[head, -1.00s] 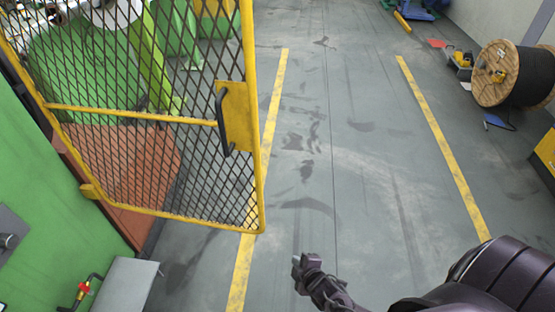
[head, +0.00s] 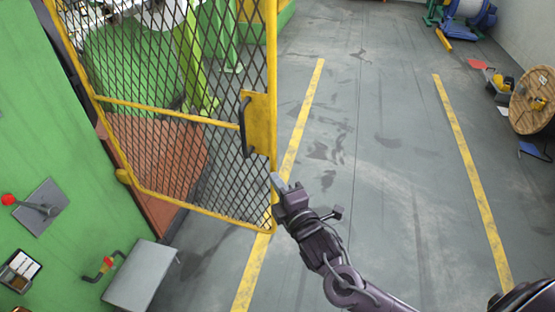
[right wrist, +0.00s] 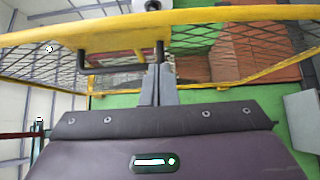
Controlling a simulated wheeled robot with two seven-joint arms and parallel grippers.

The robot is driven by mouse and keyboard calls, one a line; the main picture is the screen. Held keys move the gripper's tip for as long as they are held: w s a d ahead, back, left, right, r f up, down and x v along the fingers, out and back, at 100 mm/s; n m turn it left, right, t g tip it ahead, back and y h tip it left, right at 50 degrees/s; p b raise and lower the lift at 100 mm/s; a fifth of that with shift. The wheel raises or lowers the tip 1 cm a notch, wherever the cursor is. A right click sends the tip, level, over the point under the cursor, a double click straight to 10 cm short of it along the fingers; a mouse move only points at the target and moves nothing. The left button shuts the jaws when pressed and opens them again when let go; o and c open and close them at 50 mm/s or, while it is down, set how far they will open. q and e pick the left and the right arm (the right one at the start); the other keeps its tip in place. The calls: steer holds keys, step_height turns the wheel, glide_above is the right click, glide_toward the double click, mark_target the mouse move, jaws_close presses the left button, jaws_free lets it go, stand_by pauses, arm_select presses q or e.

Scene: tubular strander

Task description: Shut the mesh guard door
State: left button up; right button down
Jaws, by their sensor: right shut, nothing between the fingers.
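The mesh guard door (head: 180,107) has a yellow frame and dark diamond mesh, and stands open, out from the green machine at the left. Its yellow latch plate (head: 262,118) and black handle (head: 243,128) are on the free edge. The door also shows in the right wrist view (right wrist: 215,15), with the handle (right wrist: 110,70) just ahead. My right gripper (head: 279,183) is shut and empty, its tips close to the free edge below the handle. In the right wrist view its fingers (right wrist: 158,82) point at the frame; I cannot tell whether they touch. My left gripper is not in view.
The green machine wall (head: 65,170) carries a red-knobbed lever (head: 35,208) and a grey box (head: 140,273). Grey floor between yellow lines (head: 465,170) is clear right of the door. A wooden cable reel (head: 533,102) stands at the far right.

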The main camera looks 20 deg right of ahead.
mark_target(270, 153)
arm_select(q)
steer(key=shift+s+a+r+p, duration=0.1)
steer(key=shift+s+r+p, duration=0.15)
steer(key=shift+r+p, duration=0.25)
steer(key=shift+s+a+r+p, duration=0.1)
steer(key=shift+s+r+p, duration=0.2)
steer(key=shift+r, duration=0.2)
arm_select(e)
steer(key=shift+w+d, duration=0.35)
steer(key=shift+w, duration=0.75)
steer(key=shift+w+d, duration=0.35)
steer(key=shift+w, duration=0.7)
steer(key=shift+w+d, duration=0.35)
steer(key=shift+w, duration=0.75)
